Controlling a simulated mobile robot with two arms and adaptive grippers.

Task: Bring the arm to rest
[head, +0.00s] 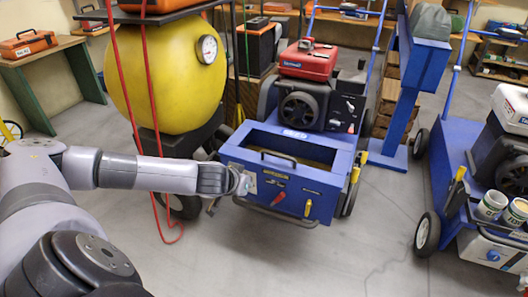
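My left arm (135,172) reaches in from the left, roughly level, across the picture. Its gripper (241,184) is at the left part of the front panel of the blue aerator (300,187). The fingers are small and seen end-on, so I cannot tell whether they are open or shut, or whether they touch the panel. The panel has a red lever (279,198), a yellow lever (308,208) and a black handle (278,157) above. My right gripper is not in view.
A yellow tank (165,75) with a gauge and red hoses stands behind my arm. A second blue machine (455,165) with cans (491,205) stands on the right. A green-legged bench (40,90) is at the far left. The grey floor (340,255) in front is clear.

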